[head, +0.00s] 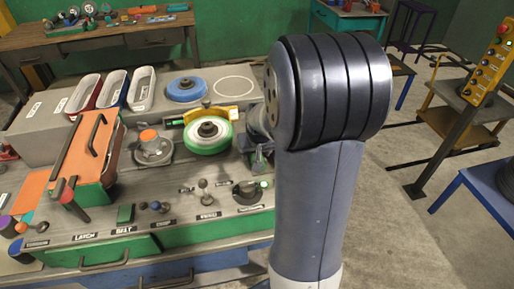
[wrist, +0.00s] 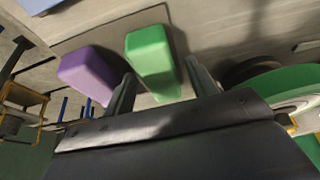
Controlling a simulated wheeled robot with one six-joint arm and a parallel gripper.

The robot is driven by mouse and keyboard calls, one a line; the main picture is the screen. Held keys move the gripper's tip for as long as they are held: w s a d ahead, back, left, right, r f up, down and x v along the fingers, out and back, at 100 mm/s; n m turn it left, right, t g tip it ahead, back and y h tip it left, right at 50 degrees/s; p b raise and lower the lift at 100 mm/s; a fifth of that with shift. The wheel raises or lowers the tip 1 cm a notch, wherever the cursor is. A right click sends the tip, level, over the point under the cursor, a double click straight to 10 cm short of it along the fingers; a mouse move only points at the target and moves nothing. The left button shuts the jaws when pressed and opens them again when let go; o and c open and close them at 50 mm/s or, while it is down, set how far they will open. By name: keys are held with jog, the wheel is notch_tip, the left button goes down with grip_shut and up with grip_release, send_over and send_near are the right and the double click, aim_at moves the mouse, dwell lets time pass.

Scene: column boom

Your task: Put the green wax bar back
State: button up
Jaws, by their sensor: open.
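In the wrist view, the green wax bar (wrist: 152,58) lies on a grey surface, its near end reaching between the two fingers of my gripper (wrist: 160,72). The fingers are open, one on each side of the bar, with a visible gap at least on the right side. I cannot tell whether the left finger touches it. A purple bar (wrist: 88,73) lies just left of the left finger. In the head view my arm hides both bars, and my gripper is mostly hidden behind it.
A green-and-white wheel (head: 208,136) stands on the bench, and a blue disc (head: 185,90) lies behind it. Several bins, including a grey one (head: 142,90), stand at the back left. Small levers line the bench front. A yellow control box (head: 490,65) stands at the right.

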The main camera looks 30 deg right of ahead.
jog(key=v, duration=1.2)
jog(key=shift+b, duration=0.4)
jog(key=shift+r, duration=0.1)
jog(key=shift+c, duration=0.3)
dwell(0.5)
